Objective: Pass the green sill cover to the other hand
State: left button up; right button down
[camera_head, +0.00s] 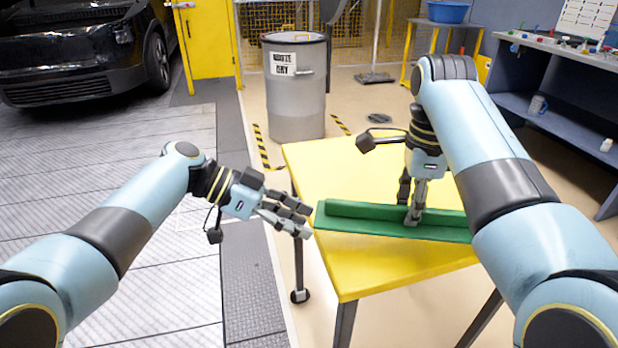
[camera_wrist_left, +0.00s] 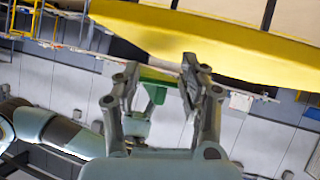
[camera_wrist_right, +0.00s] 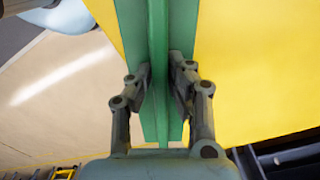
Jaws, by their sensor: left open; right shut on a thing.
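The green sill cover (camera_head: 352,220) is a long strip with a raised rib, at the front of the yellow table in the head view. My right gripper (camera_head: 412,218) points down and is shut on its rib. In the right wrist view the rib (camera_wrist_right: 158,50) runs between the fingers (camera_wrist_right: 160,92). My left gripper (camera_head: 300,222) is open and empty, just left of the cover's left end. In the left wrist view the cover's green end (camera_wrist_left: 155,90) shows between the open fingers (camera_wrist_left: 156,85). I cannot tell whether the fingers touch it.
The yellow table (camera_head: 365,275) is otherwise clear. A grey drum (camera_head: 296,100) stands behind it. A blue-grey bench (camera_head: 560,85) with small items is at the right. A black car (camera_head: 80,50) and yellow cabinet (camera_head: 207,45) are at the back left.

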aim_at(371, 206)
pick_arm(q)
notch_tip(371, 206, up, 8)
jog(key=w+d+m+g+h, duration=0.1)
jog(key=d+m+h, duration=0.1)
jog(key=m, duration=0.2)
jog(key=x, duration=1.2)
jog(key=shift+f, duration=0.15)
jog(key=shift+s+f, duration=0.15)
jog(key=shift+s, duration=0.1)
grip_shut()
grip_release()
jog(key=shift+w, duration=0.1)
jog(key=shift+a, duration=0.1)
